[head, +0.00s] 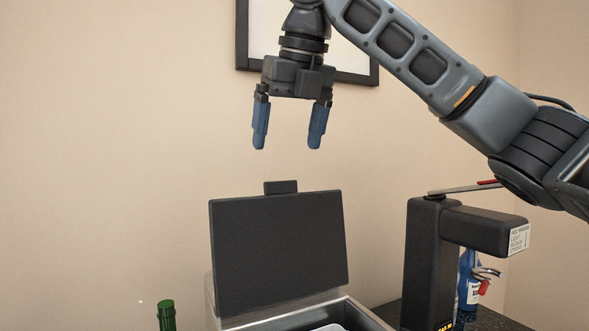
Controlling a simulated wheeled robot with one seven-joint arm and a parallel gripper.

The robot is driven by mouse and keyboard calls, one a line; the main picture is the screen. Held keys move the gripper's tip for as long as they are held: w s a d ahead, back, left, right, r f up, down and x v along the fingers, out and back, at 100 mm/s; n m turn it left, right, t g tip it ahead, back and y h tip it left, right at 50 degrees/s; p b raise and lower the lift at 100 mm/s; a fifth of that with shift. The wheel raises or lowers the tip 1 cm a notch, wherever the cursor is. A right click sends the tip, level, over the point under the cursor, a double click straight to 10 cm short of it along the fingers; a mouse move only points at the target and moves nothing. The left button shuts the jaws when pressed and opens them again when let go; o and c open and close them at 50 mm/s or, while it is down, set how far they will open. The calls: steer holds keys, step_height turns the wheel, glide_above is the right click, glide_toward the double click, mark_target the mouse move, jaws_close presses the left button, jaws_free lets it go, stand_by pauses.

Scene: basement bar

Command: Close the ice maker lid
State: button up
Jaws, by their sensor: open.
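The ice maker (357,308) stands at the bottom middle of the head view, cut off by the lower edge. Its dark flat lid (278,252) is raised nearly upright, with a small tab (281,187) at its top edge. A light-coloured thing shows inside the opening, mostly out of frame. My gripper (288,142) hangs above the lid, pointing down. Its two blue fingers are apart with nothing between them. A clear gap shows in the picture between the fingertips and the tab.
A black tap-like device (432,255) with an arm reaching right stands right of the ice maker. A blue bottle (469,285) is behind it. A green bottle neck (166,315) rises at the lower left. A framed picture (358,75) hangs on the wall behind my gripper.

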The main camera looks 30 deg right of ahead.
mark_target(284, 194)
steer(key=p+x, duration=0.1)
steer(key=x, duration=0.6)
steer(key=shift+f, duration=0.25)
steer(key=c, duration=1.5)
steer(key=shift+s+d, duration=0.1)
